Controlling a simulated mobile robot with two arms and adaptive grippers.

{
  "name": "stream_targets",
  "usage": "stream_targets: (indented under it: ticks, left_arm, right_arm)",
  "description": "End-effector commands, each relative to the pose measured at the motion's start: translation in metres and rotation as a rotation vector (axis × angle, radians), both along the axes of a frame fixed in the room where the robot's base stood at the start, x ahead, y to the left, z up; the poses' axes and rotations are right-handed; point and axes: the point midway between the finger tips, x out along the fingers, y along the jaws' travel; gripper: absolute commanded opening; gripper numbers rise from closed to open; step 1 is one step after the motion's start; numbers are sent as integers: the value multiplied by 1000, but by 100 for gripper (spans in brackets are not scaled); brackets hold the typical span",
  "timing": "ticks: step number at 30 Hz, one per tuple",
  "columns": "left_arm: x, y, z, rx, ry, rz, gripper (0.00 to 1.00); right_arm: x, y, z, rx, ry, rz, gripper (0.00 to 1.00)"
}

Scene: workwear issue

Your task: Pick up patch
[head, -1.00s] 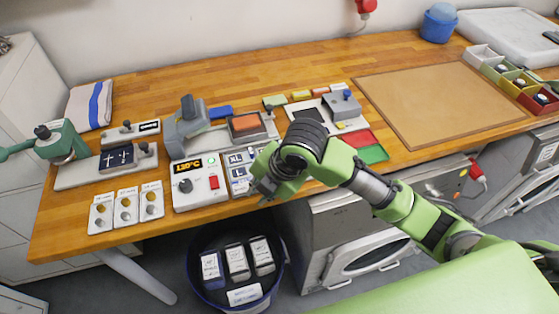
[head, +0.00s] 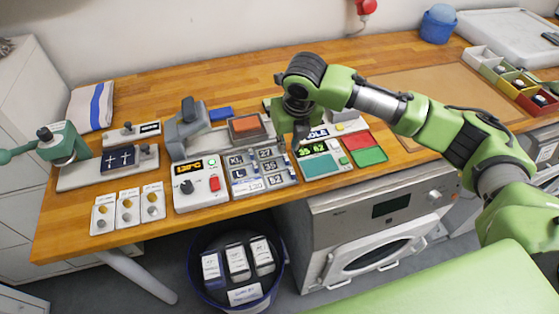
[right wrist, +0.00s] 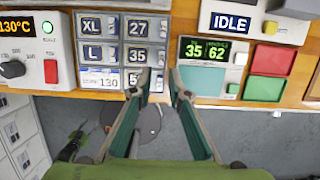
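The patches appear to be the white-marked pieces in a grey rack (head: 262,170), showing XL, L, 27, 35 and 52. In the right wrist view the 35 patch (right wrist: 136,56) lies in the right column, under the 27 patch (right wrist: 137,28). The lowest right patch (right wrist: 132,78) is partly hidden by a fingertip. My right gripper (head: 298,146) is over the bench near the rack's right edge. My left gripper is not in view.
A control box (head: 200,183) reading 130°C stands left of the rack. A teal-panelled unit (head: 320,166) reading 35 62 stands right, beside red and green pads (head: 364,147). A blue bin (head: 237,279) with packs stands below the bench edge.

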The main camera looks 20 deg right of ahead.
Motion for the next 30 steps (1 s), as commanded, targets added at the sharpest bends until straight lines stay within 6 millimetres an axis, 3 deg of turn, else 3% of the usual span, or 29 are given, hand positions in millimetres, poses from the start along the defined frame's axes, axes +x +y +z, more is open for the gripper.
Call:
stream_targets:
  ticks: [3,11,18,27,30]
  left_arm:
    - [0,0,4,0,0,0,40]
    - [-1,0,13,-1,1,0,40]
    - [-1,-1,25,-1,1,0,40]
    - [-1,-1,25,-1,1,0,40]
    - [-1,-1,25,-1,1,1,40]
  right_arm:
    - [4,0,-16,0,2,-1,17]
    - [10,-1,-35,0,3,-2,17]
    - [20,-2,-68,1,0,-1,17]
    - [22,-2,-75,1,-2,0,17]
    - [22,-2,-75,0,-2,0,0]
